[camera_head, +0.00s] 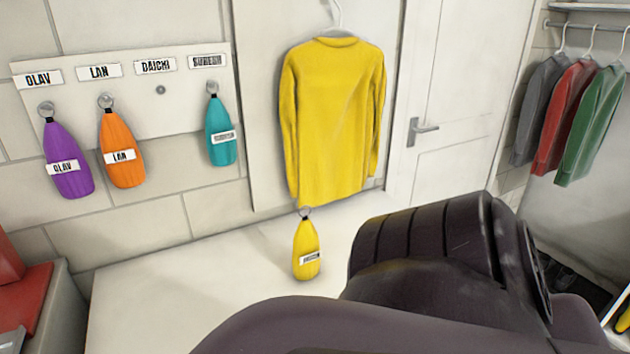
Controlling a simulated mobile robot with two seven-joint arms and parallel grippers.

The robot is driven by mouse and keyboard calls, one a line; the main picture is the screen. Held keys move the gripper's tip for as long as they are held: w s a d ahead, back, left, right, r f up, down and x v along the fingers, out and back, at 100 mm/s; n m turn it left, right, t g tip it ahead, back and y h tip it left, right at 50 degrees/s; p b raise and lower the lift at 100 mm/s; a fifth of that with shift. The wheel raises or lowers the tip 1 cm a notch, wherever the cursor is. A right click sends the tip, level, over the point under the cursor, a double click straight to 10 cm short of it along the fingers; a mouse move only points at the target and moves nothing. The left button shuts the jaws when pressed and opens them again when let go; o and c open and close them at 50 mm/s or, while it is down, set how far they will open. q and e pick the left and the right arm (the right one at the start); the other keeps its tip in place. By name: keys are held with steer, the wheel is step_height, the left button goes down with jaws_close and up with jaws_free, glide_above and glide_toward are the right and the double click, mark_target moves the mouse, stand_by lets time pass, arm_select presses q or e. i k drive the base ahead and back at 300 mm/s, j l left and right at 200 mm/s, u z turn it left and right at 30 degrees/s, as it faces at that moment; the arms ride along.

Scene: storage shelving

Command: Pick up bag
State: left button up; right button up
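A small yellow bag (307,251) with a metal ring and a white label shows below the yellow sweater, in front of a white surface. I cannot tell whether it rests on that surface or hangs above it. A purple bag (68,165), an orange bag (121,150) and a teal bag (220,135) hang by rings on the white name board (185,112) at the left. The peg under the DAICHI label (155,66) is bare. A dark arm part of mine fills the lower right. Neither gripper is in view.
A yellow sweater (335,115) hangs on the wall. A white door (462,110) with a handle stands right of it. Grey, red and green garments (588,130) hang at the far right. A red object (25,292) lies at the left edge. The white surface (170,290) is mostly clear.

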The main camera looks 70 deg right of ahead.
mark_target(307, 254)
steer(key=z, duration=2.25)
